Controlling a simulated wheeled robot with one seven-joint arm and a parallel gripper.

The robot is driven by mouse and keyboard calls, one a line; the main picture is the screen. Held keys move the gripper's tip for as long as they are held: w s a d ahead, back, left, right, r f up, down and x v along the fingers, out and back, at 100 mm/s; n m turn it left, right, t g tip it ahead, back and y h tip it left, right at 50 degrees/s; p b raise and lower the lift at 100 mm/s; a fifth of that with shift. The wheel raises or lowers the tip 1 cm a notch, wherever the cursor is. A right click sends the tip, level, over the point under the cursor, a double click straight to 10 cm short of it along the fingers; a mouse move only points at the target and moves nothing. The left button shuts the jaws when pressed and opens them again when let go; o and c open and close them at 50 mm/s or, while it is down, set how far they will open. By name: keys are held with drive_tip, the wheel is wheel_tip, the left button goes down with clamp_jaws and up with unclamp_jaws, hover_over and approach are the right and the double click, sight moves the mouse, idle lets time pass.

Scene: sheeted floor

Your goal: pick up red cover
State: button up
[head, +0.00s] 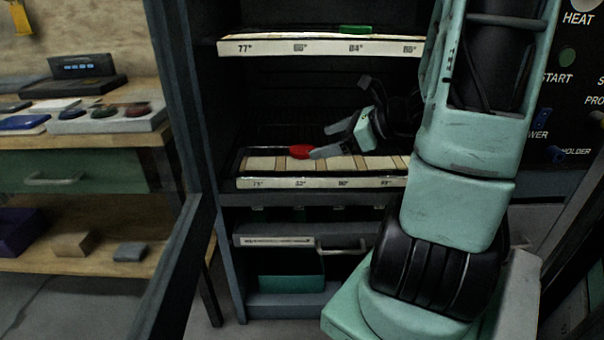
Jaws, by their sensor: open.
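The red cover (301,151) is a small red piece on the middle shelf (290,183) of the dark cabinet, lying on pale slats near the shelf's left part. My gripper (322,141) reaches into the cabinet from the right. Its two fingers are spread apart and nothing shows between them. The nearer fingertip is just right of the red cover; I cannot tell whether it touches. The other finger is farther back and a little higher.
An upper shelf (300,46) with a green piece (356,30) is above my gripper. A drawer handle (343,247) and a teal box (291,281) are below. An open glass door (178,200) stands left, with a workbench (85,141) beyond. A control panel (573,90) is at right.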

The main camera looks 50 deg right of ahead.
drive_tip(key=s+d+m+h, duration=0.1)
drive_tip(key=d, duration=0.1)
drive_tip(key=s+d+f+m+t+h+b, duration=0.1)
drive_tip(key=d+m, duration=0.1)
drive_tip(key=s+d+f+m+h, duration=0.1)
drive_tip(key=d, duration=0.1)
drive_tip(key=shift+s+d+f+t+b, duration=0.1)
drive_tip(key=shift+s+d+t+b, duration=0.15)
drive_tip(key=shift+d+t+b, duration=0.1)
drive_tip(key=shift+w+d+m+h, duration=0.15)
drive_tip(key=shift+d+m+h, duration=0.05)
drive_tip(key=shift+m+h, duration=0.1)
drive_tip(key=p+x, duration=0.3)
drive_tip(key=shift+r, duration=0.2)
drive_tip(key=b, duration=0.1)
approach(302, 148)
drive_tip(key=shift+x, duration=0.95)
drive_tip(key=shift+w+f+b, duration=0.2)
drive_tip(key=shift+w+b, duration=0.1)
drive_tip(key=shift+w, duration=0.3)
drive_tip(key=b+x, duration=0.2)
drive_tip(key=x, duration=0.2)
drive_tip(key=shift+f, duration=0.25)
drive_tip(key=shift+w+f, duration=0.1)
drive_tip(key=shift+w, duration=0.45)
drive_tip(key=c, duration=1.2)
